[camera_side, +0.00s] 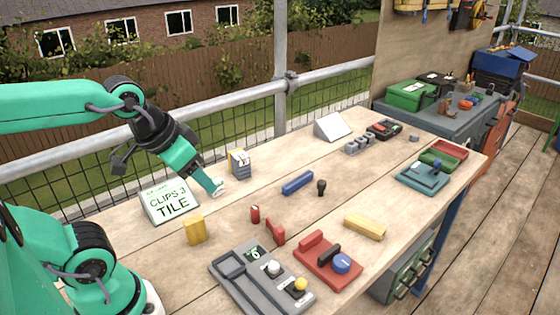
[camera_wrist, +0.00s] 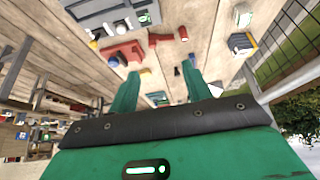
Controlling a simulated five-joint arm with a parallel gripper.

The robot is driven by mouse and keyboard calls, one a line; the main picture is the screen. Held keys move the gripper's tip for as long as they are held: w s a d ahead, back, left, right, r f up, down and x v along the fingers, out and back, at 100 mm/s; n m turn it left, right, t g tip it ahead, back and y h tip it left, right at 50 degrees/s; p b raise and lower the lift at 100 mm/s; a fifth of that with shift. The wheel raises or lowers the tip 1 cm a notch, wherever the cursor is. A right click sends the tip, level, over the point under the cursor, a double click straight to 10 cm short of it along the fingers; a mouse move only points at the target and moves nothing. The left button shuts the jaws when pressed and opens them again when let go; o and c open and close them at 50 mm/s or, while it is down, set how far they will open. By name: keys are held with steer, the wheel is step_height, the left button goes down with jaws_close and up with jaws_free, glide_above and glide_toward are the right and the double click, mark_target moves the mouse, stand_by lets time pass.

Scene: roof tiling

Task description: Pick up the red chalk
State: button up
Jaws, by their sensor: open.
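A small upright red piece (camera_side: 255,214), which looks like the red chalk, stands on the wooden table near the middle. It also shows in the wrist view (camera_wrist: 183,33), beyond my fingers. A second red piece (camera_side: 275,232), longer and with a raised end, lies just beside it; it shows in the wrist view too (camera_wrist: 160,40). My gripper (camera_side: 216,187) is up and to the left of both in the side view, apart from them. In the wrist view its two green fingers (camera_wrist: 160,88) are spread, with nothing held between them.
A grey panel (camera_side: 232,290) and a red tray with a blue knob (camera_side: 340,272) lie in front. A yellow block (camera_side: 194,230), a sign (camera_side: 170,201) and a small box (camera_side: 240,164) stand nearby. A blue bar (camera_side: 297,183) lies behind, right of the red pieces.

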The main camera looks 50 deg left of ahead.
steer(key=w, duration=0.1)
steer(key=m+g, duration=0.3)
steer(key=g, duration=0.2)
glide_above(255, 208)
steer(key=f, duration=1.4)
steer(key=shift+s+d+f, duration=0.1)
steer(key=shift+s, duration=0.15)
steer(key=shift+w+a+f+g, duration=0.2)
steer(key=shift+w+f+g, duration=0.1)
steer(key=shift+f, duration=0.35)
steer(key=shift+f, duration=0.1)
steer(key=shift+f, duration=1.2)
steer(key=shift+f, duration=0.1)
steer(key=shift+f, duration=2.5)
